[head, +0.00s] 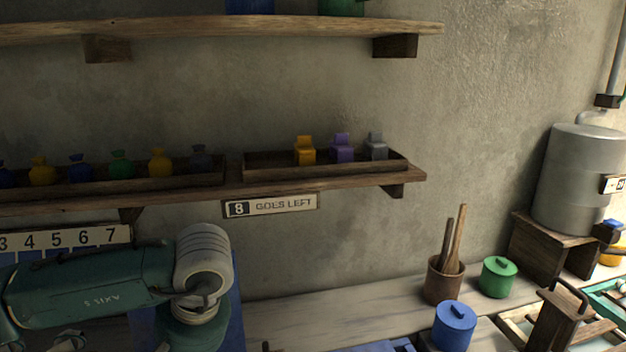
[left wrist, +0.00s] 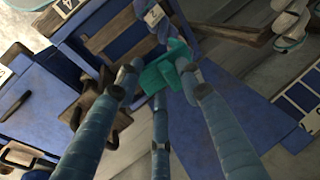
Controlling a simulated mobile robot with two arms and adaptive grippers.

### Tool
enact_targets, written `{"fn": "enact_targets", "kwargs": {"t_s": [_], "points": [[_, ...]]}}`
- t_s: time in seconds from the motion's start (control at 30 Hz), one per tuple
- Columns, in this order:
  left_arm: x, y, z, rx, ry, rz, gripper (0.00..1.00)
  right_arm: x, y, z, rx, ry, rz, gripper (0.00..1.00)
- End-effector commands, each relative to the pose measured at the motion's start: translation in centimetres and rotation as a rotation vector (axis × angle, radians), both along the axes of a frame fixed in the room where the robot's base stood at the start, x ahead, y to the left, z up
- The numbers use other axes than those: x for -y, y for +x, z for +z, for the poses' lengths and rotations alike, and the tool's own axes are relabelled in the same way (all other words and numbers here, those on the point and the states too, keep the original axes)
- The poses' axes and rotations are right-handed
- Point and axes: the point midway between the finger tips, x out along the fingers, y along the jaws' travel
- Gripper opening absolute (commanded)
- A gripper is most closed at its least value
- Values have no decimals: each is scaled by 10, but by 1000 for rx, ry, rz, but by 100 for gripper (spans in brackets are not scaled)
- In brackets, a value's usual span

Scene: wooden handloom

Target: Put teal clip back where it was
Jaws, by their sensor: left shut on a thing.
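The teal clip (left wrist: 166,68) shows in the left wrist view between the fingertips of my left gripper (left wrist: 157,80), which is shut on it. Its lower part is partly covered by the fingers. In the head view my left arm comes in low at the left, but the fingers and the teal clip cannot be made out. A wooden tray (head: 265,168) on the shelf holds a yellow clip (head: 304,152), a purple clip (head: 342,150) and a grey clip (head: 376,149). The tray's left part looks bare. My right gripper is not in view.
The lower shelf (head: 330,185) carries another tray with several small coloured bags. A sign (head: 270,206) reading "8 GOES LEFT" hangs under it. The bench holds a brown pot (head: 443,286) of sticks, a green pot (head: 498,278) and a blue pot (head: 454,327).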

Motion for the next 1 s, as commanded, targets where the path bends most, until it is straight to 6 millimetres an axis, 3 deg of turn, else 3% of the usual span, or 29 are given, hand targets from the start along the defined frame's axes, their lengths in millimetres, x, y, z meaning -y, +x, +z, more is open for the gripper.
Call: {"fn": "enact_targets", "kwargs": {"t_s": [0.1, 0.3, 1.0], "points": [[22, -41, -11, 0, 2, -89, 9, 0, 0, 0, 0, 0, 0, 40], [33, -83, -22, 1, 1, -155, 9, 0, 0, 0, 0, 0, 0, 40], [35, -92, -26, -3, -3, -163, 9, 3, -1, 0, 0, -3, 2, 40]]}}
